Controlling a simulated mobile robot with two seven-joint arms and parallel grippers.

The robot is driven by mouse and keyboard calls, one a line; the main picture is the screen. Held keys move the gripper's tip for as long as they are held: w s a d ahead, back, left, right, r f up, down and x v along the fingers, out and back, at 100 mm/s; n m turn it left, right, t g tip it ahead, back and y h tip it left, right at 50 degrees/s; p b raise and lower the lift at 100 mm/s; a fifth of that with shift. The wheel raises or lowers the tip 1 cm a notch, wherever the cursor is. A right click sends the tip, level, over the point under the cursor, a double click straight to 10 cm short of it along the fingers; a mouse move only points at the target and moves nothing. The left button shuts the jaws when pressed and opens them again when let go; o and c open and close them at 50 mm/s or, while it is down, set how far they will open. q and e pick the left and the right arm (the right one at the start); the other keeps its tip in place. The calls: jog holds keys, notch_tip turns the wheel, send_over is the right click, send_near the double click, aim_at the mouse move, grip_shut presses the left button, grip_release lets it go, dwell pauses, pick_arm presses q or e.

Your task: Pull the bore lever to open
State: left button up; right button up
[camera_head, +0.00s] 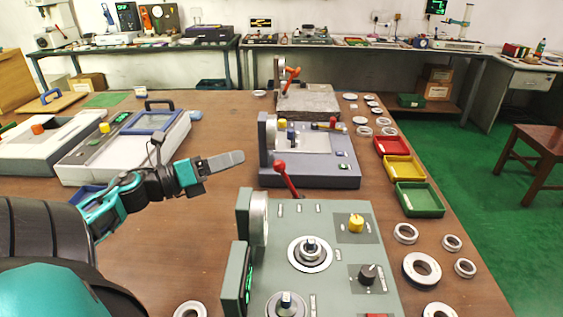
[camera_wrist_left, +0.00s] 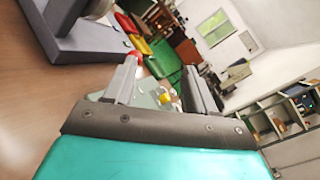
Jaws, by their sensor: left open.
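A lever with a red ball knob (camera_head: 280,167) stands on the near grey-green machine (camera_head: 325,230), behind its upright dial, tilted up and left. I take it to be the bore lever. My left gripper (camera_head: 226,161) is to the left of the knob, pointing right at about its height, with a clear gap between them in the head view. In the left wrist view the two fingers (camera_wrist_left: 163,80) are apart with nothing held. A red spot, probably the knob (camera_wrist_left: 134,57), shows by the left finger's tip, partly hidden. My right gripper is not in view.
A second grey machine (camera_head: 310,170) stands behind the near one. Red, yellow and green trays (camera_head: 419,199) and loose bearing rings (camera_head: 422,269) line the table's right side. Flat instruments (camera_head: 122,140) stand at the left. Bare table (camera_head: 200,230) lies below my left gripper.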

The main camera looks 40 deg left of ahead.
pick_arm(q)
jog(key=b, duration=0.3)
send_near(275, 170)
jog(key=shift+b, duration=0.6)
jog(key=x, duration=0.9)
jog(key=shift+w+b, duration=0.25)
jog(key=shift+b, duration=0.15)
jog(key=shift+x, duration=1.05)
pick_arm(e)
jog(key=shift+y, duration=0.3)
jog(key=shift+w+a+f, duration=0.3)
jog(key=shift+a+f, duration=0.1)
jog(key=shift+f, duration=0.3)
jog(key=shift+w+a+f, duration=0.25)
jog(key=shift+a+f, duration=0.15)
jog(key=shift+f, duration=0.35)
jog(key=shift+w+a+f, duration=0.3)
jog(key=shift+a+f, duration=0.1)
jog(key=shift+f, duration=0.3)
pick_arm(q)
jog(key=shift+c, duration=0.4)
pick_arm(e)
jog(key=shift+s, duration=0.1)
pick_arm(q)
jog(key=c, duration=0.3)
grip_shut()
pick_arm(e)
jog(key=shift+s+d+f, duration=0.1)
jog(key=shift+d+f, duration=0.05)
